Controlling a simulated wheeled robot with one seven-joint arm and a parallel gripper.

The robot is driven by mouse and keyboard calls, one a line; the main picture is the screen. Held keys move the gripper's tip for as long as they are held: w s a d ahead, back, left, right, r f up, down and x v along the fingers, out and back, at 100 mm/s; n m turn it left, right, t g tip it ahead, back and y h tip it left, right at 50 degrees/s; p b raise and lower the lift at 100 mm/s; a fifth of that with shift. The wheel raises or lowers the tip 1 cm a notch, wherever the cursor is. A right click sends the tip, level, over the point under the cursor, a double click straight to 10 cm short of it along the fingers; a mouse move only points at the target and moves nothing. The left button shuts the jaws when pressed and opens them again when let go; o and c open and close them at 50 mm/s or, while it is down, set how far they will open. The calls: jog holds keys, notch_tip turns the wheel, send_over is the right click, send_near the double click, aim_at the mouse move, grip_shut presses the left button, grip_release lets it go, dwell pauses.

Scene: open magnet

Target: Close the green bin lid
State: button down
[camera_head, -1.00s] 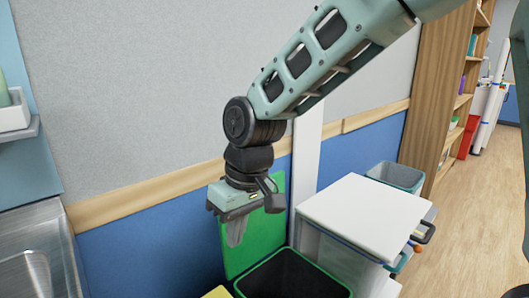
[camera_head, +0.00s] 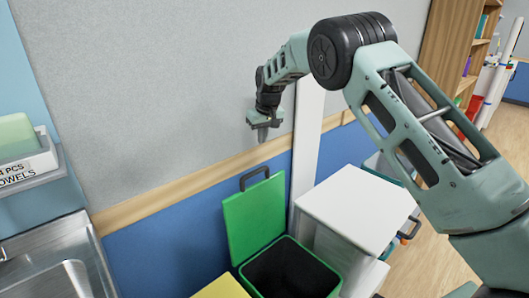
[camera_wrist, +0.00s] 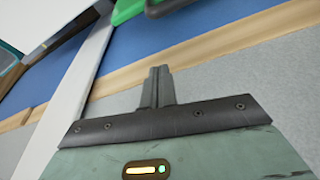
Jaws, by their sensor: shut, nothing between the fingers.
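The green bin lid (camera_head: 254,220) stands open and upright against the blue wall panel, with a dark handle (camera_head: 255,178) at its top edge. The green bin (camera_head: 290,270) below it is open and dark inside. My gripper (camera_head: 262,135) is shut and empty, in the air above the lid and near the grey wall. In the wrist view my closed fingers (camera_wrist: 157,85) point toward the wall. A bit of the green lid (camera_wrist: 128,8) and its dark handle show at the top edge there.
A white cabinet (camera_head: 360,208) stands right of the bin, with a grey-green bin behind it. A yellow surface (camera_head: 222,287) is at the bin's left. A metal sink (camera_head: 55,255) and a towel dispenser (camera_head: 25,160) are at the left.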

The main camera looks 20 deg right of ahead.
notch_tip(320, 180, down, 9)
jog(key=s+p, duration=0.1)
jog(key=p, duration=0.2)
jog(key=shift+d+f, duration=0.15)
jog(key=shift+d, duration=0.1)
dwell(0.4)
jog(key=shift+s, duration=0.1)
